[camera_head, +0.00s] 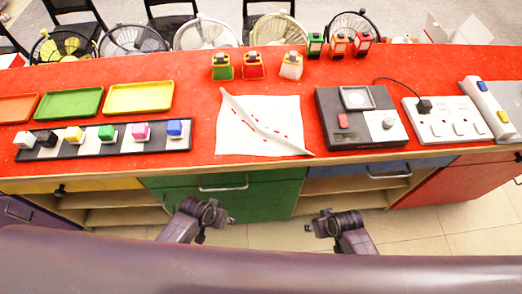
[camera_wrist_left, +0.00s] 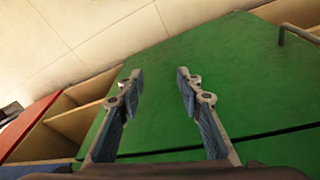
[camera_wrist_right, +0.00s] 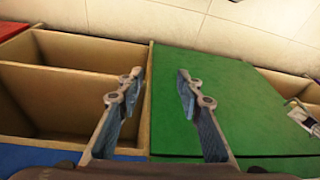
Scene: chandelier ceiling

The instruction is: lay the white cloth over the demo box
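The white cloth (camera_head: 262,126) lies on the red counter in the middle of the head view. It has small red marks and a raised fold running diagonally from its upper left to its lower right corner. The demo box (camera_head: 362,117), a dark box with a display, a red switch and a white knob, stands just right of the cloth, uncovered. My left gripper (camera_head: 230,220) is below the counter's front edge; in the left wrist view its fingers (camera_wrist_left: 160,78) are apart and empty. My right gripper (camera_head: 308,228) is also below the edge; its fingers (camera_wrist_right: 160,78) are apart and empty.
A white power strip (camera_head: 442,120) with a plugged black cable stands right of the box. A black tray (camera_head: 100,151) with several coloured cubes is at left. Drawers with handles (camera_head: 224,184) are below the counter.

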